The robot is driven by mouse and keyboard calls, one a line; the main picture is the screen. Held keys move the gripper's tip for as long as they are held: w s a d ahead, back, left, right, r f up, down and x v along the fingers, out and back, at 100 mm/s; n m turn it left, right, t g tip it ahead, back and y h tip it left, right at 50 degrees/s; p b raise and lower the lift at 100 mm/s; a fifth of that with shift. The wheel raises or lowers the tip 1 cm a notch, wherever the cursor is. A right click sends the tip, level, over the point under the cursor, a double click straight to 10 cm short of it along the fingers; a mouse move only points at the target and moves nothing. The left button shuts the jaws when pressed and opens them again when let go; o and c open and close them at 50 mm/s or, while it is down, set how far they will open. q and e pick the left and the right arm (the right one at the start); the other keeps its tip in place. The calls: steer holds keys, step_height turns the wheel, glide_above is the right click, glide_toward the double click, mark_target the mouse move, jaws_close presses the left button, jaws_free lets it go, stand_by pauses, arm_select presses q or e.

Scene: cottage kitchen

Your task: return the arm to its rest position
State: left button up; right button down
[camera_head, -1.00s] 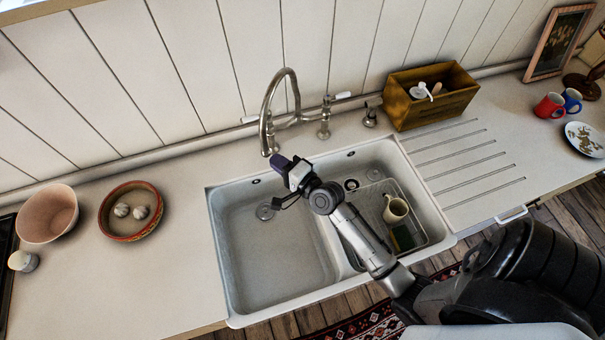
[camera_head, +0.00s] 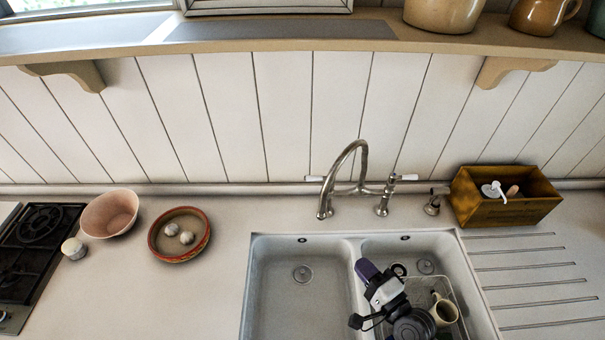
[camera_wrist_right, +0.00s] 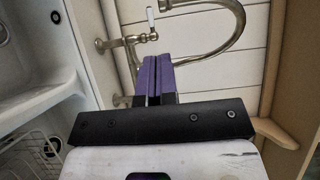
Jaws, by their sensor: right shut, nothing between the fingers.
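My right gripper (camera_head: 366,270) is over the double sink (camera_head: 256,300), near the divider between its two basins. In the right wrist view its two purple fingers (camera_wrist_right: 153,78) are pressed together with nothing between them. The tap (camera_wrist_right: 215,40) shows beyond the fingers there, and the tap (camera_head: 350,165) also stands behind the sink in the head view. My left gripper is not in view.
A wire basket with a cream mug (camera_head: 443,310) sits in the right basin. A wooden box (camera_head: 505,208) stands at the back right. A terracotta dish (camera_head: 165,250), a pink bowl (camera_head: 109,213) and a hob (camera_head: 38,260) are to the left. A shelf (camera_head: 440,47) runs above.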

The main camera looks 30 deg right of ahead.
steer(key=s+a+f+n+g, duration=0.5)
steer(key=s+f+n+g, duration=0.55)
steer(key=n+g, duration=0.55)
steer(key=s+a+r+n+t+p, duration=0.2)
steer(key=s+a+r+n, duration=0.1)
steer(key=s, duration=0.3)
step_height(320, 180, up, 12)
steer(key=p, duration=1.1)
steer(key=shift+w+f+h, duration=0.25)
steer(key=shift+w+h, duration=0.1)
steer(key=shift+h, duration=0.05)
